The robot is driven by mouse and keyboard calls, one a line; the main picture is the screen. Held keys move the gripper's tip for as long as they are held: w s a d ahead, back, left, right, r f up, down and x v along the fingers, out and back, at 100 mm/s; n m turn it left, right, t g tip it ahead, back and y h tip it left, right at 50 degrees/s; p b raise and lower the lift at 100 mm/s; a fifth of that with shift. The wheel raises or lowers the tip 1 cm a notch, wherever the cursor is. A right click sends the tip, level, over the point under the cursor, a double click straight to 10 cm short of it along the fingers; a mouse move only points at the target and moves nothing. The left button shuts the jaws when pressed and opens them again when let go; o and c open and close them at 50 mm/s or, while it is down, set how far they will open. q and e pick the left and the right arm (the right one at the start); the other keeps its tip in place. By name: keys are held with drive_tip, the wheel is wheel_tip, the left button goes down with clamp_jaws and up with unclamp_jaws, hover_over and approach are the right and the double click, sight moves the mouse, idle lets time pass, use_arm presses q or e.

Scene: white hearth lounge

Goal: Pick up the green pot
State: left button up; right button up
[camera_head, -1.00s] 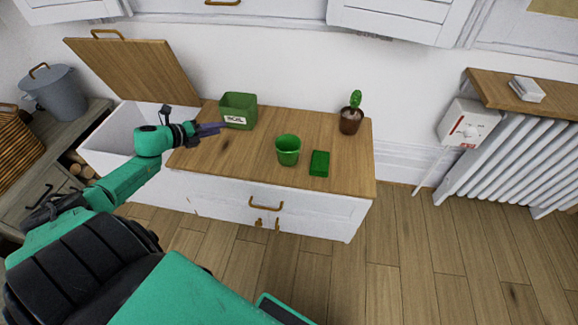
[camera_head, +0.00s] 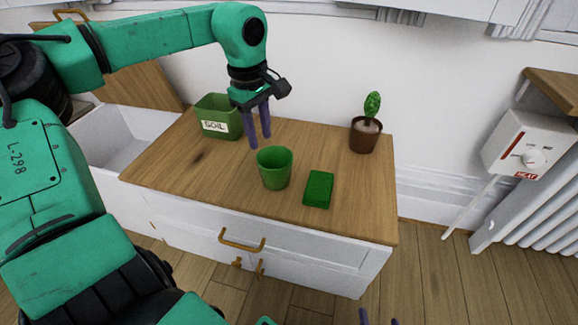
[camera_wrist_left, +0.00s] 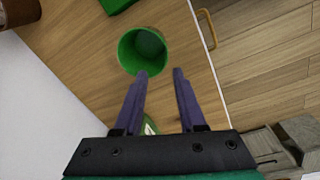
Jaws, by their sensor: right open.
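The green pot (camera_head: 274,170) stands upright on the wooden cabinet top, left of a green block. In the left wrist view the pot (camera_wrist_left: 128,58) shows its open round mouth just beyond my fingertips. My left gripper (camera_head: 260,141) points down above and slightly behind the pot. Its two purple fingers (camera_wrist_left: 160,72) are apart with nothing between them. I cannot tell whether a fingertip touches the rim, but the pot is not gripped. My right gripper (camera_head: 379,319) shows only its fingertips at the bottom edge, apart and empty.
The wooden cabinet top (camera_head: 165,170) also carries a green soil box (camera_head: 213,129) behind left, the green block (camera_head: 318,189) beside the pot, and a cactus in a brown pot (camera_head: 365,136) at the back right. A white wall stands behind. The front-left top is clear.

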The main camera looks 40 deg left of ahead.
sight(263, 168)
use_arm(q)
wheel_tip(263, 168, down, 7)
drive_tip(key=b, duration=0.3)
drive_tip(key=shift+s+r, duration=0.15)
drive_tip(key=shift+w+f+b, duration=0.2)
drive_tip(key=shift+f+b, duration=0.15)
drive_tip(key=shift+f, duration=0.75)
drive_tip(key=shift+f+b, duration=0.4)
drive_tip(key=shift+f, duration=0.2)
use_arm(e)
drive_tip(key=w+r+t, duration=0.6)
drive_tip(key=w+r, duration=0.3)
drive_tip(key=r, duration=0.1)
use_arm(q)
drive_tip(key=shift+a+f+b, duration=0.1)
drive_tip(key=shift+f+b, duration=0.35)
drive_tip(key=shift+f, duration=0.2)
wheel_tip(263, 168, down, 3)
drive_tip(key=shift+r+b, duration=0.2)
drive_tip(key=shift+b, duration=0.45)
clamp_jaws()
use_arm(e)
drive_tip(key=w+d+r+n+t+y, duration=0.1)
drive_tip(key=r+t, duration=0.2)
drive_tip(key=r, duration=0.8)
drive_tip(key=w+d+r+n+t+y, duration=0.1)
drive_tip(key=r+t, duration=0.3)
drive_tip(key=r, duration=0.7)
drive_tip(key=shift+d+r+y, duration=0.35)
drive_tip(key=shift+d+y, duration=0.35)
